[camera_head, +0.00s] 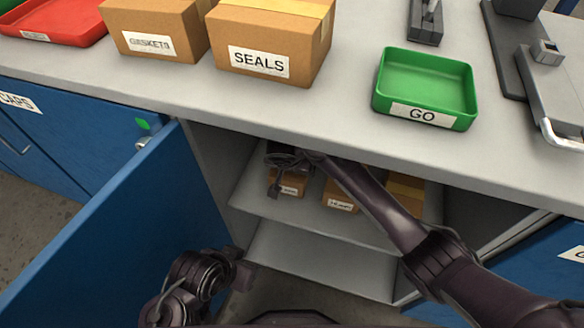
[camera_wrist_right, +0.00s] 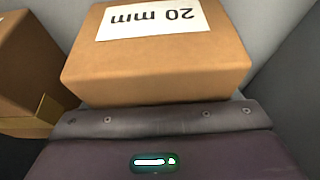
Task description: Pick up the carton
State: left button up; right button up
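A brown carton labelled "20 mm" (camera_wrist_right: 155,65) fills the middle of the right wrist view, its label upside down there, close in front of my gripper body. In the head view a carton (camera_head: 292,186) at the left of the cabinet's upper shelf is partly covered by my right gripper (camera_head: 284,172), which reaches in under the worktop. The right fingertips are not clear in either view, so I cannot tell whether they grip it. My left gripper (camera_head: 240,266) is low in front of the cabinet, empty, its fingers apart.
More cartons (camera_head: 341,197) stand to the right on the shelf (camera_head: 340,224). An open blue door (camera_head: 110,235) is at the left. The worktop (camera_head: 150,85) overhangs the opening and carries boxes labelled GASKETS (camera_head: 150,42) and SEALS (camera_head: 262,60) and a green GO tray (camera_head: 424,90).

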jog(key=c, duration=0.9)
jog(key=shift+c, duration=1.2)
jog(key=shift+w+r, duration=0.1)
jog(key=shift+r, duration=0.1)
